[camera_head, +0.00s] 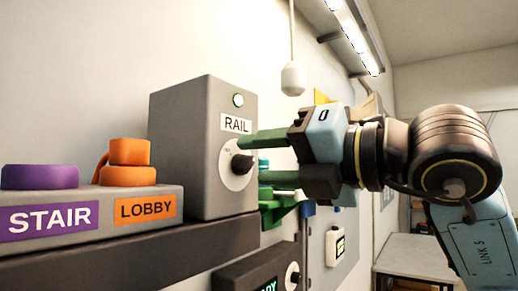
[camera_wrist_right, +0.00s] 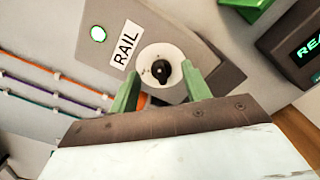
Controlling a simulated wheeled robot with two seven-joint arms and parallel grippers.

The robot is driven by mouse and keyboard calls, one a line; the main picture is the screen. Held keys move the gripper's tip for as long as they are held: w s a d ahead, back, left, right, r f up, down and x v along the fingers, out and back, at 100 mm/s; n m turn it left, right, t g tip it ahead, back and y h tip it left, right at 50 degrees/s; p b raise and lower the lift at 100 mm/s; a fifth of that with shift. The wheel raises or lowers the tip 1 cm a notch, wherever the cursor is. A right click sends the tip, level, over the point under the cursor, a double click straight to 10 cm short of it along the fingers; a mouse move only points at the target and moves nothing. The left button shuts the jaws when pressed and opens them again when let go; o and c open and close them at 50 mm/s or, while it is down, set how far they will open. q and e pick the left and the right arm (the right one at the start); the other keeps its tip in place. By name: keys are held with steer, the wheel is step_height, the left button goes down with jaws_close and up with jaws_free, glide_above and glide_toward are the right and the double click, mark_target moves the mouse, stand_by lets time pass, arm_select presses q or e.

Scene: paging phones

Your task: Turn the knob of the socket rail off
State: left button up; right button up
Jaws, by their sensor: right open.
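The socket rail box is a grey box (camera_head: 185,140) labelled RAIL, on a shelf in the middle of the head view. Its black knob (camera_head: 241,164) sits on a round white dial, and a green lamp (camera_head: 238,100) glows above the label. The knob (camera_wrist_right: 161,70) also shows in the right wrist view, between and just beyond the green fingertips. My right gripper (camera_head: 245,160) comes from the right with its green fingers apart, one on each side of the knob's height. Contact with the knob cannot be told. My left gripper is not in view.
A green-lettered display box (camera_head: 240,278) is below. A white pendant (camera_head: 293,78) hangs above my right gripper. A table (camera_head: 415,255) stands at right.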

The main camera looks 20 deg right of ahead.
steer(key=shift+w+a, duration=0.45)
steer(key=shift+w, duration=0.15)
steer(key=c, duration=1)
steer(key=shift+s+f+n+b, duration=0.1)
steer(key=shift+n+b, duration=1.5)
steer(key=shift+n, duration=0.2)
steer(key=n+b, duration=0.2)
steer(key=n, duration=0.2)
steer(key=shift+a+n, duration=0.15)
steer(key=shift+n, duration=0.15)
steer(key=n+b, duration=0.2)
steer(key=n, duration=0.2)
steer(key=shift+s, duration=0.15)
steer(key=n+b, duration=0.1)
steer(key=n, duration=0.4)
steer(key=shift+a+n, duration=0.15)
steer(key=shift+n, duration=0.15)
